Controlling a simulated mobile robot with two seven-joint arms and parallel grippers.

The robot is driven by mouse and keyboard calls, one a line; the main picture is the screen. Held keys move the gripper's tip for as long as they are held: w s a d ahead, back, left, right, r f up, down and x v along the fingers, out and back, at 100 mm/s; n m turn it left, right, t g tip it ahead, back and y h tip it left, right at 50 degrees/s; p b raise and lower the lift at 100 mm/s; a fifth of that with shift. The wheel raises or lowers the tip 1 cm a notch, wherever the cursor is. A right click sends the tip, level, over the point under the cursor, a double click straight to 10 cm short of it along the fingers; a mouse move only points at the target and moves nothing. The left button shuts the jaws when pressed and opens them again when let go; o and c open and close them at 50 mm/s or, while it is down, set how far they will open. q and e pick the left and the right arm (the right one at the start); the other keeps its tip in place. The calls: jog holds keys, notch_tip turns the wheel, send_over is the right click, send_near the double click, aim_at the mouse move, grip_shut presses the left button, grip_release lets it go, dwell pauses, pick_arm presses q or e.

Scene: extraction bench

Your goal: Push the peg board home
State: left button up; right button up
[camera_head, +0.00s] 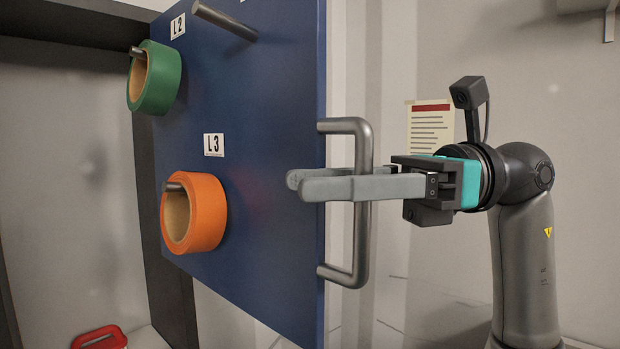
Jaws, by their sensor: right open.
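The blue peg board (270,150) stands upright in the middle of the head view, its face turned to the left. A grey bar handle (361,240) is fixed on its right edge. My right gripper (300,185) reaches in from the right at handle height. Its two long grey fingers pass across the handle bar, with the tips over the board's right edge. The fingers are open; I cannot tell whether they touch the bar. A green tape roll (162,78) hangs on the peg by label L2, and an orange roll (207,212) by label L3. My left gripper is not in view.
A dark frame post (150,210) stands behind the board at the left. A red object (99,338) lies at the bottom left. A bare peg (224,20) sticks out at the top. A notice (431,128) hangs on the back wall.

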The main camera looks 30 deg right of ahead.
grip_shut()
dwell(0.3)
dwell(1.1)
